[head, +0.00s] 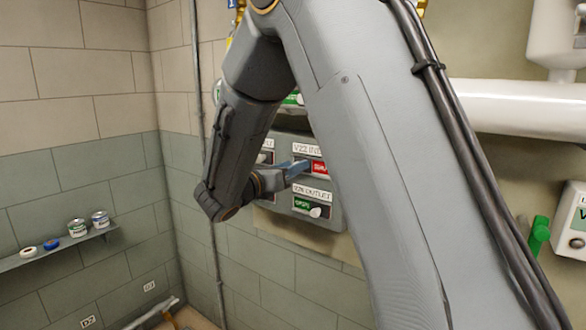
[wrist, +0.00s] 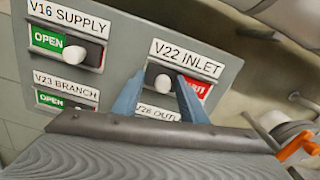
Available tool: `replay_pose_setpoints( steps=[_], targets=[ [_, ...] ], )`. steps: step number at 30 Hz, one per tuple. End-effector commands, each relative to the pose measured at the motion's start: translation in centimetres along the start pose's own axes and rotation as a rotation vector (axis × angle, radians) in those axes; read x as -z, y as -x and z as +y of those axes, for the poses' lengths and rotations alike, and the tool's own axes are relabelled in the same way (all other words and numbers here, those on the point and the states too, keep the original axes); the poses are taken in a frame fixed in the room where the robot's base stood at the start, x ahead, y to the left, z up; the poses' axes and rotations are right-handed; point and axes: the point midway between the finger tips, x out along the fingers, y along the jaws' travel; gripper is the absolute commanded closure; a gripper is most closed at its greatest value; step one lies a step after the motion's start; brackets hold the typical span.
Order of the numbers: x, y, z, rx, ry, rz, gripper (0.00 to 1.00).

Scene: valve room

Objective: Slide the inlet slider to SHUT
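The V22 INLET slider (wrist: 163,80) has a pale round knob at the left part of its slot, with a red label (wrist: 198,87) showing to its right. The red label also shows in the head view (head: 318,168), where the knob is hidden. My gripper (wrist: 161,84) is open, with its two blue fingers pointing at the panel, one on each side of the knob in the wrist view. I cannot tell whether either finger touches the knob. In the head view my gripper (head: 293,171) is at the panel, beside the red label.
The grey panel (wrist: 122,48) also holds the V16 SUPPLY slider (wrist: 74,54), the V23 BRANCH slider, and the outlet slider (head: 315,212) below the inlet, all showing green labels. A white pipe (head: 520,108) runs at right. A shelf (head: 60,249) with cans is at left.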

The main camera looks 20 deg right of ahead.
Motion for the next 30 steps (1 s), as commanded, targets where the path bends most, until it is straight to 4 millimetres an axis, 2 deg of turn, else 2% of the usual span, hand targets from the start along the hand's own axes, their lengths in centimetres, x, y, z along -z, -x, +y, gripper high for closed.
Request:
replay_pose_setpoints(
  steps=[5,8,15,21,30],
  targets=[
    [0.0,0.2,0.0,-0.001,0.0,0.0,0.61],
    [0.0,1.0,0.1,-0.002,-0.001,-0.001,0.61],
    [0.1,4.9,0.3,-0.004,-0.001,-0.001,0.61],
    [0.1,7.2,0.1,-0.001,-0.001,0.0,0.61],
    [0.0,7.7,0.1,0.001,0.0,0.0,0.61]
  ],
)
